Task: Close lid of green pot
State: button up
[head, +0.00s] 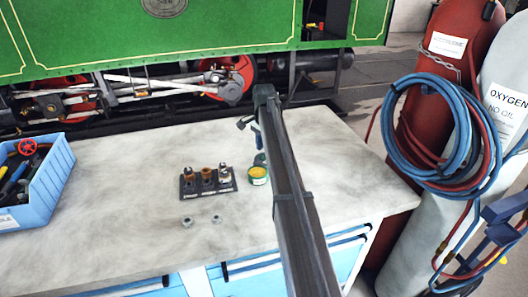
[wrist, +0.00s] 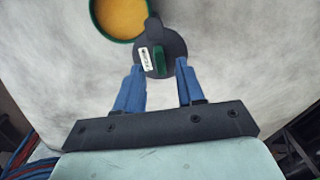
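The green pot (wrist: 147,19) stands open at the top of the wrist view, with yellow-orange contents; it also shows in the head view (head: 258,181), beside my arm. Its dark round lid (wrist: 176,46), with a green handle and a white label, is beside the pot, meeting its rim. I cannot tell whether the two are joined. My gripper (wrist: 160,66) is open, its blue fingertips on either side of the lid's near part and green handle. I cannot tell whether they touch the lid. My arm partly hides this area in the head view.
A black rack (head: 208,188) with three small fittings stands left of the pot. Two nuts (head: 187,221) lie in front of it. A blue tool crate (head: 50,184) is at the left. Gas cylinders (head: 445,130) stand beyond the table's right edge. The table's middle left is clear.

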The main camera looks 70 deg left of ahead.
aim_at(263, 157)
jog(key=shift+f, duration=1.2)
grip_shut()
